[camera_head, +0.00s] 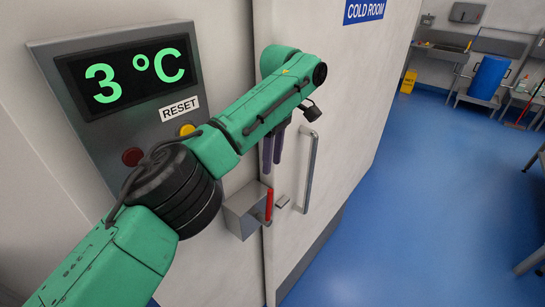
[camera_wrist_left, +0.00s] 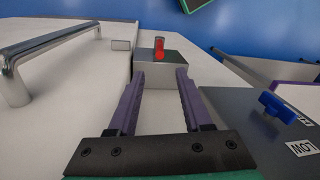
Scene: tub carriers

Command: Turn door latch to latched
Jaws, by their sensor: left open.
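The door latch is a grey metal box (camera_head: 241,212) with a red handle (camera_head: 268,205), beside the edge of the white cold room door (camera_head: 345,110). The handle looks roughly upright in the head view. A small metal catch piece (camera_head: 282,202) sits on the door just right of the handle. My left gripper (camera_head: 272,166) has purple fingers and is above the latch, apart from it. In the left wrist view the open, empty fingers (camera_wrist_left: 158,76) point toward the latch box (camera_wrist_left: 158,77), with the red handle (camera_wrist_left: 160,48) beyond. My right gripper is not in view.
A long metal door pull (camera_head: 309,170) stands right of the latch. A control panel (camera_head: 95,140) with a 3 °C display, a red button (camera_head: 132,157) and a yellow button (camera_head: 187,130) is behind my left arm. Blue floor (camera_head: 430,190) is open at right; a blue tub (camera_head: 488,77) stands far back.

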